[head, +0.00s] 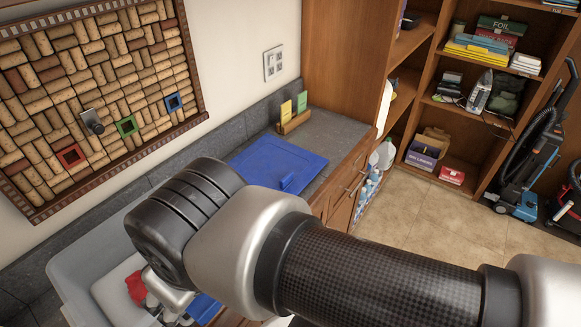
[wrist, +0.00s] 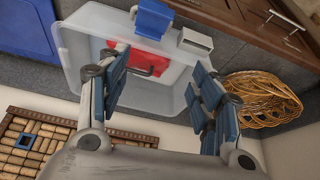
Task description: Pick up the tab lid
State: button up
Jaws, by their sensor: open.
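A flat blue lid (head: 260,160) with a small raised tab lies on the grey counter in the head view. It seems to be the tab lid; part of a blue panel, likely the same lid, shows at the top left of the wrist view (wrist: 24,27). My gripper (wrist: 162,58) is open, with its two fingers apart over a translucent bin and nothing held between them. In the head view my gripper is mostly hidden behind my arm, low on the left. It is apart from the blue lid.
The translucent bin (wrist: 74,50) holds a red item (wrist: 125,66) with a dark handle; a blue piece (wrist: 153,20) is at its rim. A wicker basket (wrist: 262,100) stands beside it. A wooden card holder (head: 293,122) stands behind the lid. The corkboard wall (head: 95,95) is at left.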

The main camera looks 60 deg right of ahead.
aim_at(274, 162)
jog(key=z, duration=1.65)
jog(key=i+l+z, duration=0.25)
jog(key=i+l, duration=0.2)
